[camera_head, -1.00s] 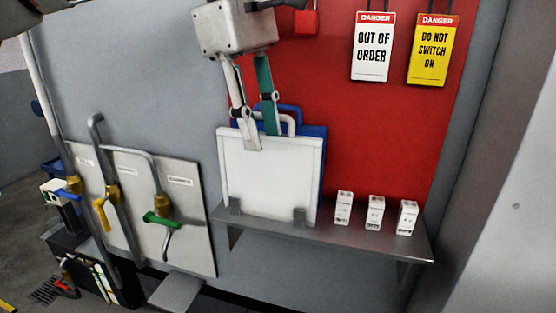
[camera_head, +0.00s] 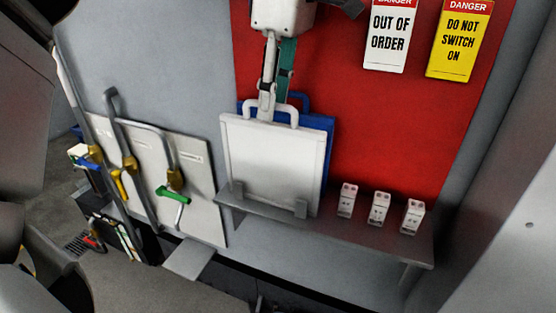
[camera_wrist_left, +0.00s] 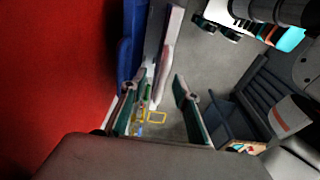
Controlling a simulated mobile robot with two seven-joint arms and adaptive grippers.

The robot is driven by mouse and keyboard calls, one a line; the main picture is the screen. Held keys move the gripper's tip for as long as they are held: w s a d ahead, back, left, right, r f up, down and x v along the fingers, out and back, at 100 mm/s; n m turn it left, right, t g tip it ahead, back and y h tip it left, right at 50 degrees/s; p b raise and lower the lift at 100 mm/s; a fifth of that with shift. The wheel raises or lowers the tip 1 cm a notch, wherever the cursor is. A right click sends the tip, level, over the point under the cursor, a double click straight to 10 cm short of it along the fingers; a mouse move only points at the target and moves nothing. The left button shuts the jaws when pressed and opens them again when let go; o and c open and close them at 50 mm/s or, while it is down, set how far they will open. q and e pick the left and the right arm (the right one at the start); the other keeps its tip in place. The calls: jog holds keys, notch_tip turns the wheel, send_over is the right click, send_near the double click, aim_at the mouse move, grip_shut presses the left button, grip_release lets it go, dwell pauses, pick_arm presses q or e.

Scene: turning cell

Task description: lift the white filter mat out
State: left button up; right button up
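The white filter mat (camera_head: 270,160) stands upright on a grey wall shelf, with a white handle (camera_head: 289,109) on its top edge. A blue mat (camera_head: 328,145) stands right behind it. My left gripper (camera_head: 268,115) comes down from above, its fingers at the white handle. In the left wrist view the fingers (camera_wrist_left: 160,80) are spread apart, with the pale handle (camera_wrist_left: 163,70) between them, nearer the left finger. The mat (camera_wrist_left: 170,30) shows edge-on there, beside the blue one (camera_wrist_left: 127,50). I cannot tell whether a finger touches the handle. My right gripper is not in view.
Small clips (camera_head: 260,194) stick up at the front of the shelf (camera_head: 330,228). Several small white blocks (camera_head: 379,208) stand to the right. Pipes with valves (camera_head: 172,178) are left of the mat. Warning signs (camera_head: 388,38) hang above on the red panel.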

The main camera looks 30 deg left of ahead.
aim_at(271, 158)
pick_arm(q)
notch_tip(271, 158, down, 6)
jog(key=a, duration=0.1)
jog(key=shift+s+a+f, duration=0.2)
jog(key=shift+a+f, duration=0.05)
grip_shut()
